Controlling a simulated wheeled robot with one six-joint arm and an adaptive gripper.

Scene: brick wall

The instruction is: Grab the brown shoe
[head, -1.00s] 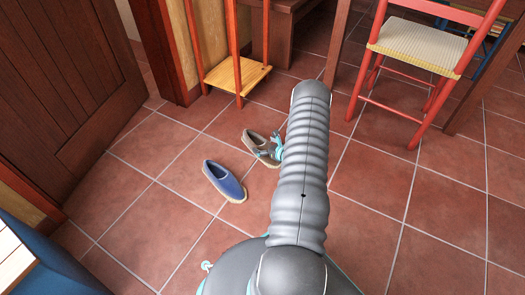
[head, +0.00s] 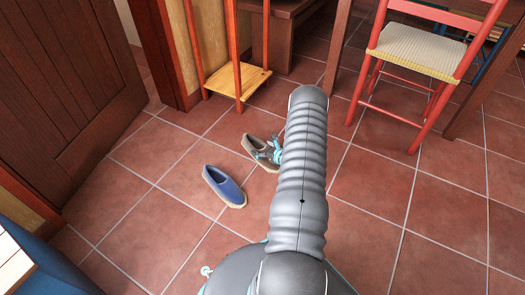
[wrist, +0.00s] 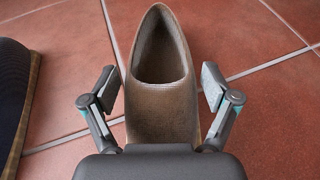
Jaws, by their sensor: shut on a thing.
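The brown shoe (head: 252,147) sits on the tiled floor in the head view, left of my arm. In the wrist view the brown shoe (wrist: 160,112) fills the middle, its opening pointing away from me. My gripper (wrist: 160,88) has one finger on each side of the shoe and is shut on it. In the head view my gripper (head: 268,152) is at the shoe's near right part, partly hidden by my arm. The shoe's front end is hidden under the gripper body in the wrist view.
A blue shoe (head: 224,187) lies just left of the brown one; its edge shows in the wrist view (wrist: 14,95). A wooden stand (head: 238,82) is behind, a red chair (head: 415,50) at right, a door (head: 65,90) at left. The floor between is clear.

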